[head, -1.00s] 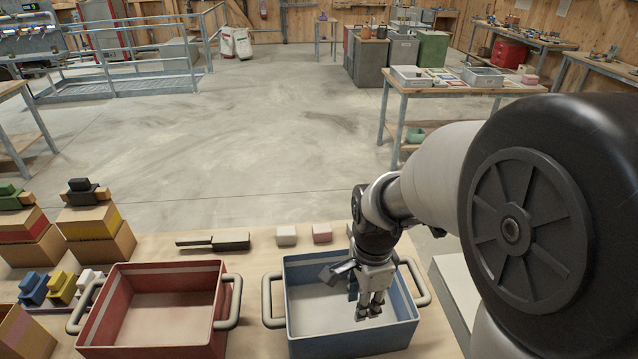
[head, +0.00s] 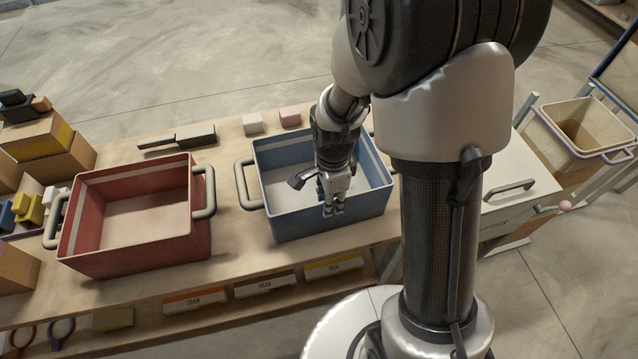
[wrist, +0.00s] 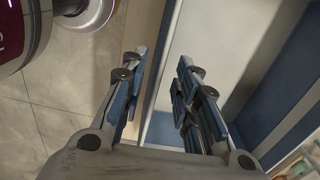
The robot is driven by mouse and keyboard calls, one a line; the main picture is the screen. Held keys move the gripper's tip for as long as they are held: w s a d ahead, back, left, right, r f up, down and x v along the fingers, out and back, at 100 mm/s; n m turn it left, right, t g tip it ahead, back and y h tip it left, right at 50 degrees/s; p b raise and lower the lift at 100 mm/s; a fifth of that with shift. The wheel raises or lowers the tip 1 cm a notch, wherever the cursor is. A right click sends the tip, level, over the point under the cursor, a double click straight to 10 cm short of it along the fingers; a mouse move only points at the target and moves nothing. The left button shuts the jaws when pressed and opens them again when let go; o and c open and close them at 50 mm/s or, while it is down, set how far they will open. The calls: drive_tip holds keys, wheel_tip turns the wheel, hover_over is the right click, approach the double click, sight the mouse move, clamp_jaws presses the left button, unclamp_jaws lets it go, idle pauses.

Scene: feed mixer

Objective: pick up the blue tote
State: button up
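The blue tote (head: 300,222) stands upright on the wooden bench in the head view, open at the top, with a pale inside. My gripper (head: 334,210) points down at the tote's near side. In the wrist view my gripper (wrist: 163,80) is open, its two fingers apart and holding nothing. The tote's wall (wrist: 168,50) runs between the fingers in that view, with the inside to the right. Whether the fingers reach below the rim I cannot tell.
A red tote (head: 140,245) stands to the left on the bench (head: 232,240). A dark flat tool (head: 178,138) and small white (head: 252,124) and pink (head: 290,117) blocks lie behind. Boxes (head: 45,150) crowd the left end. A cream bin (head: 580,130) is at right.

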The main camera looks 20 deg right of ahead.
drive_tip(key=f+b, duration=0.1)
drive_tip(key=f, duration=0.1)
drive_tip(key=d+f+b, duration=0.1)
drive_tip(key=f, duration=0.1)
drive_tip(key=shift+f, duration=0.4)
drive_tip(key=shift+c, duration=0.2)
clamp_jaws()
idle(0.5)
